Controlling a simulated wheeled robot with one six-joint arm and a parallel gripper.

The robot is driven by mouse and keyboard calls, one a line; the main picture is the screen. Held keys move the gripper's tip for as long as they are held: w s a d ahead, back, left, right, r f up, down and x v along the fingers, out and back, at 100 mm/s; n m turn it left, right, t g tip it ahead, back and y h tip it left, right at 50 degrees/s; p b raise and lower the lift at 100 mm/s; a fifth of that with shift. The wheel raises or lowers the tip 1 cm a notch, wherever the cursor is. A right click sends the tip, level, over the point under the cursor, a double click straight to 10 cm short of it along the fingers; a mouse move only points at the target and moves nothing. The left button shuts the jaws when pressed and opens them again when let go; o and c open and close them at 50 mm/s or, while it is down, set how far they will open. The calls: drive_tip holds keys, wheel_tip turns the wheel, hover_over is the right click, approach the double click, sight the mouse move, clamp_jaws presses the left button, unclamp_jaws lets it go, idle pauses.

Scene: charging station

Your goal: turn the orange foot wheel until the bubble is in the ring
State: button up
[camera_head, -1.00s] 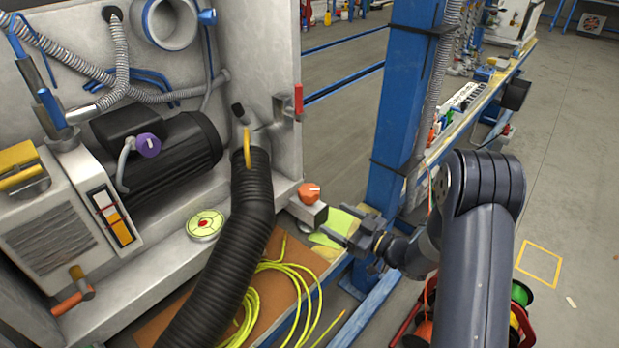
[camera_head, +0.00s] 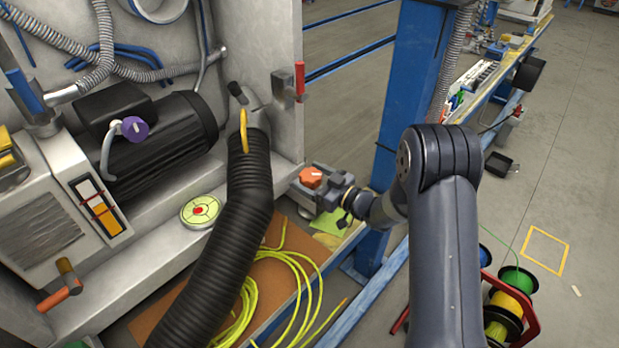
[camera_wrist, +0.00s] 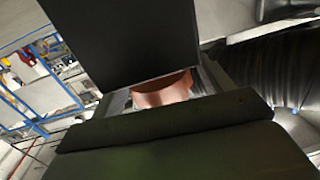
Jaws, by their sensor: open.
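The orange foot wheel (camera_head: 311,177) has a pale mark on top and sits at the lower right corner of the machine housing. My gripper (camera_head: 316,184) is open, with its jaws reaching around the wheel. In the wrist view the wheel (camera_wrist: 162,91) shows between the dark jaws, partly hidden by them; I cannot tell whether they touch it. The round level (camera_head: 201,211) is a pale yellow-green disc on the housing ledge, left of the black hose. A red spot with a dark ring shows near its middle. The bubble is too small to place exactly.
A thick black ribbed hose (camera_head: 236,230) runs down between level and wheel. A red-handled valve (camera_head: 299,80) stands above the wheel. A blue post (camera_head: 412,95) rises close behind my arm. Yellow cable (camera_head: 280,275) lies coiled below. Open floor is at the right.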

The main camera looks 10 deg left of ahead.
drive_tip(key=shift+w+a, duration=0.15)
drive_tip(key=shift+a, duration=0.15)
drive_tip(key=shift+c, duration=0.5)
drive_tip(key=c, duration=0.8)
drive_tip(key=shift+c, duration=0.2)
drive_tip(key=shift+t, duration=0.3)
drive_tip(key=m+t+h+b, duration=0.2)
drive_tip(key=t+b, duration=0.1)
drive_tip(key=m+t+h+b, duration=0.1)
drive_tip(key=m+b, duration=0.1)
drive_tip(key=shift+f+t+h, duration=0.25)
drive_tip(key=shift+t+h, duration=0.05)
drive_tip(key=m+t+h+b, duration=0.1)
drive_tip(key=h+b, duration=0.1)
drive_tip(key=shift+m+t+b, duration=0.35)
drive_tip(key=shift+m+t, duration=0.05)
drive_tip(key=shift+d+r+m+t+h+b, duration=0.15)
drive_tip(key=shift+m+t+h+b, duration=0.55)
drive_tip(key=shift+h+b, duration=0.4)
